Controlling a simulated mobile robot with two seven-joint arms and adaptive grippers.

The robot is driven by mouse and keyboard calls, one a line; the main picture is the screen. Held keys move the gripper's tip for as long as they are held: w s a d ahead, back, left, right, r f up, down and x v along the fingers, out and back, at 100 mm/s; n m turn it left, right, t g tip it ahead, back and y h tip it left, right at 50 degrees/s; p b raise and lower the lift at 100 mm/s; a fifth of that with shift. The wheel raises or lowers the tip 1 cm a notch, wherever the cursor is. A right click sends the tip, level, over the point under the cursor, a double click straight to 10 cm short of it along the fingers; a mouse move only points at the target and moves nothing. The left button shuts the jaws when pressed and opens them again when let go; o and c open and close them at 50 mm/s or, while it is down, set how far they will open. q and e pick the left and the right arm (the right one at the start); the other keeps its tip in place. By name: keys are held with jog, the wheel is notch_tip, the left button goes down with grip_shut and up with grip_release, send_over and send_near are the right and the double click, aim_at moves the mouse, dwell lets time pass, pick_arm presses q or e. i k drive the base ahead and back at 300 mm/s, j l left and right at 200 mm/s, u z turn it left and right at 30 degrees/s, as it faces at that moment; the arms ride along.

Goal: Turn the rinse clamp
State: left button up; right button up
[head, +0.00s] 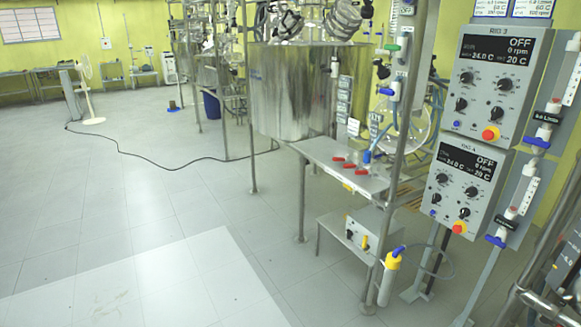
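I cannot tell which part is the rinse clamp; the small tags (344,95) beside the steel vessel are too small to read. A blue lever (386,91) sits below a white fitting on the upright post. Three red handles (349,165) lie in a row on the steel shelf. A blue fitting (368,157) is at the back of that shelf. A white cylinder with a yellow collar and blue top (388,278) stands beside the post's lower end. Neither of my grippers is in view.
A large steel vessel (290,90) stands behind the shelf (318,148). Two control panels (494,85) are on the right, with blue-handled flow meters (536,142) beside them. A low bench (338,238) carries a small box. A black cable crosses the floor; the left floor (110,220) is clear.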

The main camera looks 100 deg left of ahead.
aim_at(357, 165)
jog(key=u, duration=2.9)
jog(key=i, duration=0.2)
